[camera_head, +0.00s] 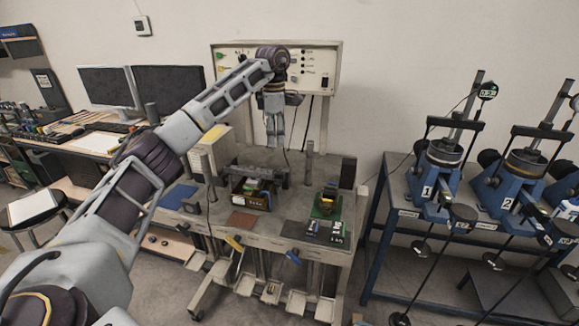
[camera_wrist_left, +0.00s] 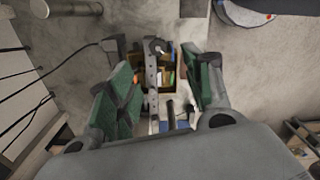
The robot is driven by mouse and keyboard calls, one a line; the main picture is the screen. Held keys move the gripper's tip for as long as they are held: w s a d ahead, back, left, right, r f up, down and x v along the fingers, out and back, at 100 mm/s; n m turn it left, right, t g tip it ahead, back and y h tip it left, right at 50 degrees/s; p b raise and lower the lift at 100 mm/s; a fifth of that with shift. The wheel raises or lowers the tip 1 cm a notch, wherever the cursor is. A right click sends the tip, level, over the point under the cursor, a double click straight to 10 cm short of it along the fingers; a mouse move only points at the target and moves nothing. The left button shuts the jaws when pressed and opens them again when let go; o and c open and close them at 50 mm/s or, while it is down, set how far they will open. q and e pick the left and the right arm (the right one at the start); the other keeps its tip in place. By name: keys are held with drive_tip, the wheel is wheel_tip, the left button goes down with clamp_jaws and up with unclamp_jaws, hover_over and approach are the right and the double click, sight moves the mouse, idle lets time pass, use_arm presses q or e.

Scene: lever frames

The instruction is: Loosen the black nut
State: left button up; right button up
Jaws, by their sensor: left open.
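My left gripper (camera_head: 274,140) points down above the middle bench (camera_head: 225,223), in front of the white control box. In the left wrist view, my left gripper (camera_wrist_left: 162,75) has its two green-padded fingers spread apart, with nothing held between them. Below and between them show a grey metal bar (camera_wrist_left: 152,77) and a small brown box (camera_wrist_left: 174,62) of coloured pieces, apart from the fingers. In the head view the grey bar (camera_head: 262,174) lies across the bench behind the brown box (camera_head: 252,198). I cannot make out the black nut for sure. My right gripper is not in view.
The white control box (camera_head: 318,66) stands over the bench's back. A grey post (camera_head: 309,160) and a green-based device (camera_head: 326,203) stand right of the bar. Blue lever machines (camera_head: 437,178) fill the right table. Monitors (camera_head: 107,88) stand on the left desk.

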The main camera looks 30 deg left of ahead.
sight(277, 170)
use_arm(q)
drive_tip(key=shift+w+a+f+p, duration=0.1)
drive_tip(key=shift+f+p, duration=0.25)
drive_tip(key=shift+f, duration=3)
drive_tip(key=shift+a+f+p, duration=0.1)
drive_tip(key=shift+f+p, duration=0.25)
drive_tip(key=shift+f, duration=2.95)
drive_tip(key=c, duration=1)
